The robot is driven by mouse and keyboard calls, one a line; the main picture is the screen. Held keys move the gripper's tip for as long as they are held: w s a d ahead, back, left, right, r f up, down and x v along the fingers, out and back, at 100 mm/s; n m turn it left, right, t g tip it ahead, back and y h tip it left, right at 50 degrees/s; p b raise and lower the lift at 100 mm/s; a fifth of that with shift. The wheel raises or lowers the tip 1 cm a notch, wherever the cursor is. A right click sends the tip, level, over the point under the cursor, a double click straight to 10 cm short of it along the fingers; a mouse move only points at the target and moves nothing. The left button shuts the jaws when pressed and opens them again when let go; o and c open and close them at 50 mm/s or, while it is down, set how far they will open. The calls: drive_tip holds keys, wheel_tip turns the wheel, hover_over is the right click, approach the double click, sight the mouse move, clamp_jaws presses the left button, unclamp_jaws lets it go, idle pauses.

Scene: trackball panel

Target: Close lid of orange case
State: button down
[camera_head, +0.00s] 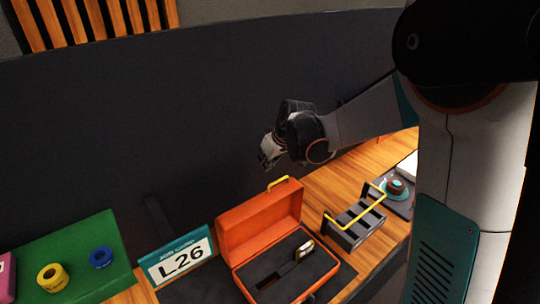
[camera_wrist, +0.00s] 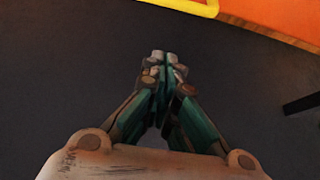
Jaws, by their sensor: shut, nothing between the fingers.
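The orange case (camera_head: 241,284) stands on the wooden table with its lid (camera_head: 262,219) raised and tilted back. A yellow handle (camera_head: 278,183) sits on the lid's top edge. The inside is dark foam with a small tool (camera_head: 302,250) in it. My gripper (camera_head: 268,160) is in the air above and behind the raised lid, not touching it. In the wrist view its fingers (camera_wrist: 163,58) are together and empty. Part of the orange lid (camera_wrist: 265,15) and the yellow handle (camera_wrist: 198,5) show at the top of the wrist view.
An L26 sign (camera_head: 178,262) stands just left of the case. A dark rack with yellow handles (camera_head: 355,222) is to the right, with a teal-ringed knob (camera_head: 396,188) beyond it. A green mat (camera_head: 75,255) with yellow and blue rings lies at the left. A dark wall panel (camera_head: 130,120) rises behind.

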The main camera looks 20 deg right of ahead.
drive_tip(key=s, duration=0.1)
drive_tip(key=s+d+f, duration=0.1)
drive_tip(key=s, duration=0.1)
drive_tip(key=shift+d+f, duration=0.15)
drive_tip(key=shift+f, duration=0.15)
drive_tip(key=shift+s, duration=0.1)
